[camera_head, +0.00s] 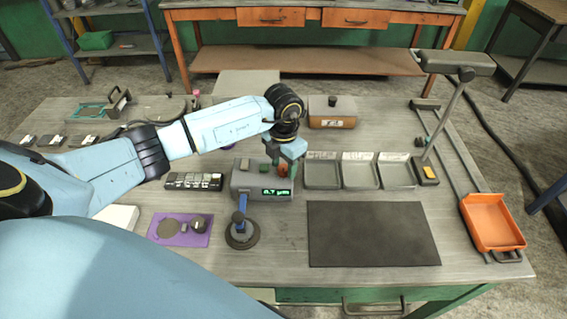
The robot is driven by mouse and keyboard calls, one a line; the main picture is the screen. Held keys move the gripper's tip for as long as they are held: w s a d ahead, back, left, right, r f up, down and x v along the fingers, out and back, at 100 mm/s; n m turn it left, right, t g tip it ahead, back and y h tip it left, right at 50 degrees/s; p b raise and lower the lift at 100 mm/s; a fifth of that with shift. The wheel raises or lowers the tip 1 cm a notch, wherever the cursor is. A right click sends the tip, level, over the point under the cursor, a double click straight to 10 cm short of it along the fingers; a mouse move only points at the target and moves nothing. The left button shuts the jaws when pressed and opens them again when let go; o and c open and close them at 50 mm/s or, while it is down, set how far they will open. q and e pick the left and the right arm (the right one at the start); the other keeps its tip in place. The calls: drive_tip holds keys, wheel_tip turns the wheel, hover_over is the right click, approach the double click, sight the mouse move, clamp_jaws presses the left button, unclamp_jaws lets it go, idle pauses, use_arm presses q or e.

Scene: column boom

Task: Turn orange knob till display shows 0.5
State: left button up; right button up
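A grey gauge box (246,178) stands near the middle of the workbench. Its small display (276,192) shows green digits that look like 0.7 µm. The orange knob (283,171) is at the right of the box top, partly hidden by my gripper. My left gripper (285,164) points down from above, with its fingers close around or beside the knob. I cannot tell whether they touch it. A green button (265,169) is just left of the knob. My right gripper is not in view.
A stand with a round dark base (242,236) is in front of the box. Three grey trays (361,184) are to the right, with a dark mat (373,234) in front of them. An orange bin (492,226) is at the right edge. A purple plate (180,230) lies left.

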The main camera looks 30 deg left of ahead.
use_arm(q)
drive_tip(key=c, duration=0.8)
drive_tip(key=shift+r+n, duration=0.1)
drive_tip(key=shift+n, duration=0.2)
drive_tip(key=n+p, duration=0.1)
drive_tip(key=n, duration=0.4)
drive_tip(key=shift+n+p, duration=0.35)
drive_tip(key=shift+n, duration=0.05)
drive_tip(key=n+p, duration=0.1)
drive_tip(key=n, duration=0.4)
drive_tip(key=shift+p, duration=0.3)
drive_tip(key=shift+n, duration=0.3)
drive_tip(key=o, duration=1)
